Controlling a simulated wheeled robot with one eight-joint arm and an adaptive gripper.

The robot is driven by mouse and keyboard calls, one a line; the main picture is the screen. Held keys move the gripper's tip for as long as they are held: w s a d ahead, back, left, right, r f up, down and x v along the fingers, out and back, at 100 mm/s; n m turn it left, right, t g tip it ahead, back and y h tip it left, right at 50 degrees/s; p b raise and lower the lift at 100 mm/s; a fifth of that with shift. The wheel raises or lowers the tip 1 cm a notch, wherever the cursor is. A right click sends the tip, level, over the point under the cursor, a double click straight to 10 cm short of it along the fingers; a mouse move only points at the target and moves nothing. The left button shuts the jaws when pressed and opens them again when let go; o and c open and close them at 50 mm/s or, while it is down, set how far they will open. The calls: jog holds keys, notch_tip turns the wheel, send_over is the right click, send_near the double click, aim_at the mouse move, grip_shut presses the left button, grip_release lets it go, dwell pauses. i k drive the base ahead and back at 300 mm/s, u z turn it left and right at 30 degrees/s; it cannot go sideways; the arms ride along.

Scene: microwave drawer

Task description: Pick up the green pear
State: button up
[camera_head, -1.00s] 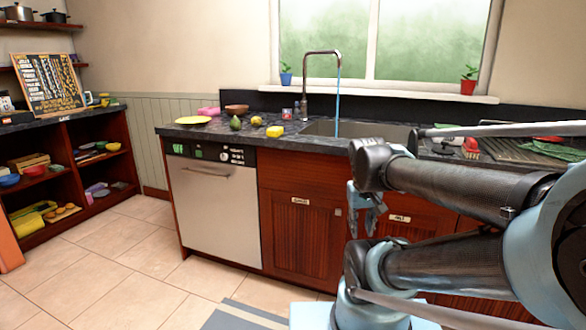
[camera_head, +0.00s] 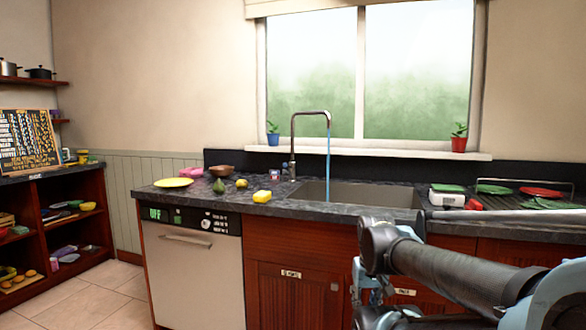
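The green pear (camera_head: 219,186) stands on the dark countertop above the dishwasher, left of the sink. A small yellow fruit (camera_head: 241,183) is just right of it, and a yellow plate (camera_head: 173,183) is to its left. My gripper (camera_head: 365,281) hangs at the lower right, in front of the cabinets and well away from the pear. It is partly hidden by my arm and small in view, so I cannot tell whether its fingers are open or shut.
The sink (camera_head: 350,195) with running tap (camera_head: 310,115) lies to the right. A dishwasher (camera_head: 195,270) is below. The floor at left is clear.

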aim_at(219, 188)
jog(key=u, duration=0.1)
jog(key=i, duration=0.7)
jog(key=u, duration=1.5)
jog(key=k, duration=0.75)
jog(key=z, duration=0.4)
jog(key=i, duration=1)
jog(key=u, duration=0.05)
